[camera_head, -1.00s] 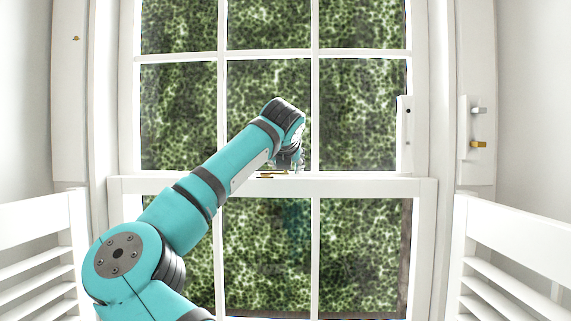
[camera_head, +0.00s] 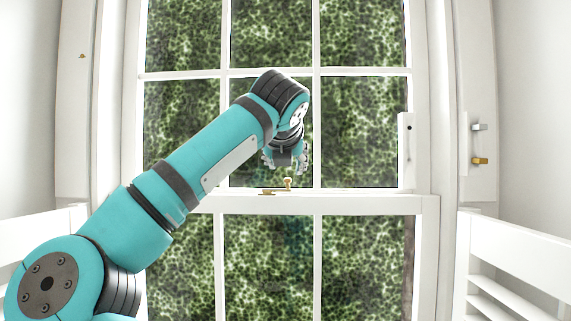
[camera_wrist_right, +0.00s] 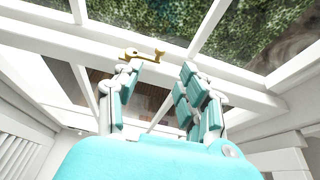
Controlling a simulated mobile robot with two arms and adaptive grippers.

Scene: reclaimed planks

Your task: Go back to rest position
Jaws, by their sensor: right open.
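My right gripper (camera_head: 285,165) is in the middle of the head view, at the end of the teal arm. It hangs just above the sash window's white middle rail (camera_head: 370,204). A small brass latch (camera_head: 275,191) sits on that rail, just below the fingertips. The brass latch (camera_wrist_right: 146,57) shows beyond the left fingertip there. My left gripper is in neither view.
White shutters stand at the left (camera_head: 35,233) and right (camera_head: 515,262). A white side frame at the right carries a brass fitting (camera_head: 480,161). The window panes (camera_head: 365,120) show green foliage.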

